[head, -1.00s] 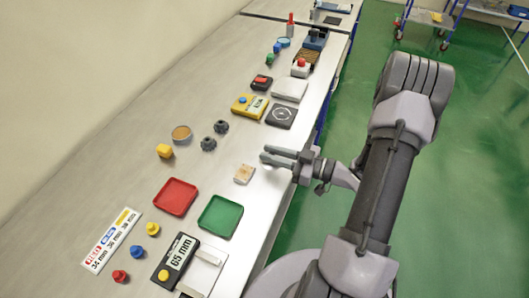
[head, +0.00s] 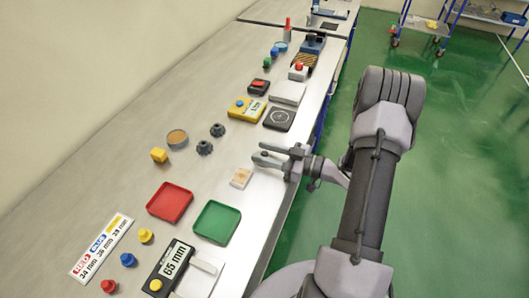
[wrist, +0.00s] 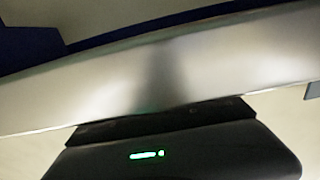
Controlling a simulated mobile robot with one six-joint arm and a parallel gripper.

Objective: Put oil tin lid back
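A round grey tin (head: 177,139) with a brown-orange top stands left of centre on the bench in the head view. It looks like the oil tin; I cannot tell whether the brown is its content. The wrist view shows no tin or lid, only a blurred pale band and dark parts.
A small wooden block (head: 241,178) lies just below my gripper in the picture. A yellow cube (head: 159,155), red tray (head: 170,202) and green tray (head: 217,222) are nearby. Several devices line the bench further back.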

